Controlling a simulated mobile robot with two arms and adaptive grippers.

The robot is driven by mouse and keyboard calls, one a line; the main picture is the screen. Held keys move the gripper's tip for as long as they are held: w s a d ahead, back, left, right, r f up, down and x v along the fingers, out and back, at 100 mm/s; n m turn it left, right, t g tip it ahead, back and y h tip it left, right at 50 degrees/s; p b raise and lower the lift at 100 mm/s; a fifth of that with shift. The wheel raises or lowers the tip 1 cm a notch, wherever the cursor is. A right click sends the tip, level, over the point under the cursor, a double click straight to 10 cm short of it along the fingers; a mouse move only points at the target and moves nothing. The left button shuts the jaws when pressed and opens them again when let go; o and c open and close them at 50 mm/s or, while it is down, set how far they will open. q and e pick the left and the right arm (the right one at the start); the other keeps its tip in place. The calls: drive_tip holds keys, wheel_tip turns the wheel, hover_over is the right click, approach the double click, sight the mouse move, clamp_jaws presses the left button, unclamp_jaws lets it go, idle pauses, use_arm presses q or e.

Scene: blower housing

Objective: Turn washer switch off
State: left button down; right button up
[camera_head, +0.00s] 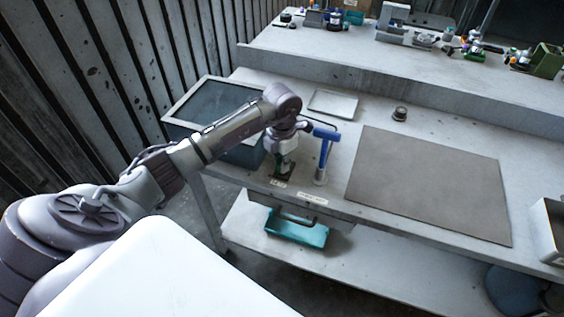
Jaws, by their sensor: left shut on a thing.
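The washer (215,112) appears to be the grey-blue box with a dark top, at the left end of the bench. My left arm reaches across in front of it. My left gripper (284,165) points down at the bench's front edge, just right of the washer. It is shut on a small dark piece with some green, which appears to be the washer switch (283,177). The fingers partly hide the switch, and its position cannot be read. My right gripper is not in view.
A blue-handled tool (326,152) stands upright close to the right of my left gripper. A brown mat (430,185) covers the bench's middle. A small tray (333,103) and a round dark part (400,113) lie behind. A teal bin (297,228) sits below.

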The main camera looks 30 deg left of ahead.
use_arm(q)
drive_tip(key=shift+n, duration=0.8)
drive_tip(key=n, duration=0.4)
drive_tip(key=shift+d+b, duration=0.15)
drive_tip(key=shift+b, duration=0.2)
drive_tip(key=n, duration=0.6)
drive_tip(key=shift+w+d, duration=0.1)
drive_tip(key=shift+w, duration=0.05)
drive_tip(key=shift+n, duration=0.3)
drive_tip(key=shift+r, duration=0.1)
drive_tip(key=c, duration=1.2)
unclamp_jaws()
